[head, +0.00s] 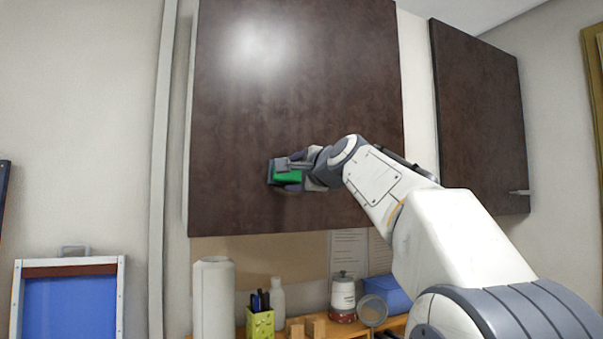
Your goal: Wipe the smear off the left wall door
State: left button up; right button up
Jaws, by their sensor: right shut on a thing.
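The left wall door (255,110) is a dark brown cabinet door filling the upper middle of the head view. My right gripper (290,173) is shut on a green and dark block, which looks like a sponge or eraser (287,177). The block is at the lower middle of the door, seemingly against its face; I cannot tell for sure whether it touches. A bright whitish patch at the door's upper part looks like a light reflection. I cannot make out a clear smear; the gripper and block hide part of the door. My left gripper is not in view.
A second dark door (480,115) hangs to the right. Below stand a white roll (213,295), a green pen cup (260,324), a white bottle (278,298), a jar (343,295) and a blue box (388,292). A blue framed panel (70,300) is at lower left.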

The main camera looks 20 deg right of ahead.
aim_at(277, 181)
jog(key=shift+a+p, duration=0.75)
jog(key=shift+a, duration=1.25)
jog(key=shift+r+p, duration=0.85)
jog(key=shift+s+d+f+b, duration=0.1)
jog(key=shift+d+b, duration=0.25)
jog(key=shift+d, duration=0.1)
jog(key=shift+d+b, duration=0.35)
jog(key=shift+d, duration=0.4)
jog(key=shift+w+d, duration=0.2)
jog(key=shift+d, duration=0.7)
jog(key=shift+d+b, duration=0.35)
jog(key=shift+d, duration=1.7)
jog(key=d, duration=0.4)
jog(key=shift+w, duration=0.1)
